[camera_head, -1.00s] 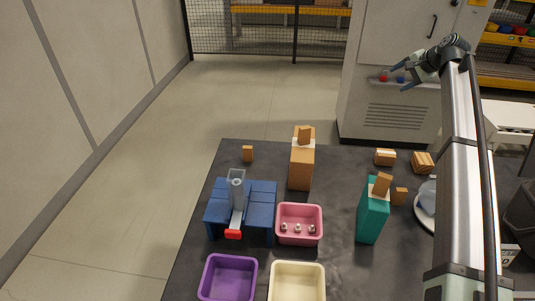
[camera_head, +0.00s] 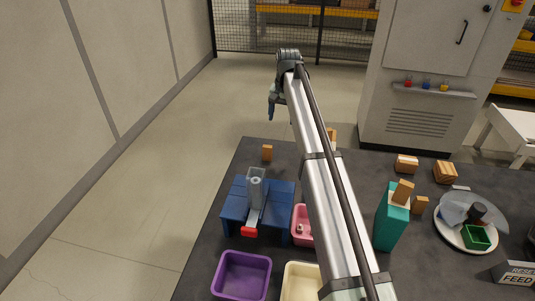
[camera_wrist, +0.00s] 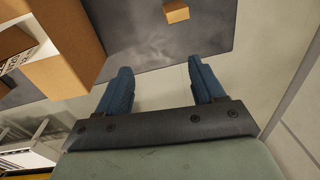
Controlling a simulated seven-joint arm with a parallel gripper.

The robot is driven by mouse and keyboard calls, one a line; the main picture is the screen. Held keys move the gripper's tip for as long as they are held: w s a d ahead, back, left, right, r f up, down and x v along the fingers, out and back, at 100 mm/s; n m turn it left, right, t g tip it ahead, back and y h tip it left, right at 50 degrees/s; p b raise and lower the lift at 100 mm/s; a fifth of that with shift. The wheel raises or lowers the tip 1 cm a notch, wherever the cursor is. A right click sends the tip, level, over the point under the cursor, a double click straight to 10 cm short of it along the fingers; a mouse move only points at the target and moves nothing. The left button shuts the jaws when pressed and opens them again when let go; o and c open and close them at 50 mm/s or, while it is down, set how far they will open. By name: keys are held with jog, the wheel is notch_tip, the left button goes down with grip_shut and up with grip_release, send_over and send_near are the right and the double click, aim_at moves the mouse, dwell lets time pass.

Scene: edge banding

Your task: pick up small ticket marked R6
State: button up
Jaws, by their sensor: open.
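No R6 marking is legible, so I cannot tell which piece is the ticket. A small orange piece (camera_head: 267,153) stands alone near the table's back left edge; a small orange piece also shows at the top of the wrist view (camera_wrist: 176,12). Other small orange pieces are on top of the teal block (camera_head: 403,192) and beside it (camera_head: 420,205). My gripper (camera_head: 271,112) is beyond the table's back edge in the head view. In the wrist view its two blue fingers (camera_wrist: 160,68) are apart with nothing between them.
A large orange block (camera_wrist: 65,68) with a printed label is close on the left in the wrist view. A blue stand (camera_head: 236,205), purple bin (camera_head: 242,275), cream bin (camera_head: 301,283) and teal block (camera_head: 388,228) occupy the table. My arm partly hides the pink bin (camera_head: 301,222).

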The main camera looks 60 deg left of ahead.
aim_at(268, 150)
jog(key=s+a+f, duration=0.1)
jog(key=s, duration=0.4)
jog(key=shift+n+h, duration=0.4)
jog(key=f, duration=1.3)
jog(key=shift+w+a+f, duration=0.1)
jog(key=shift+a+f, duration=0.25)
jog(key=c, duration=1)
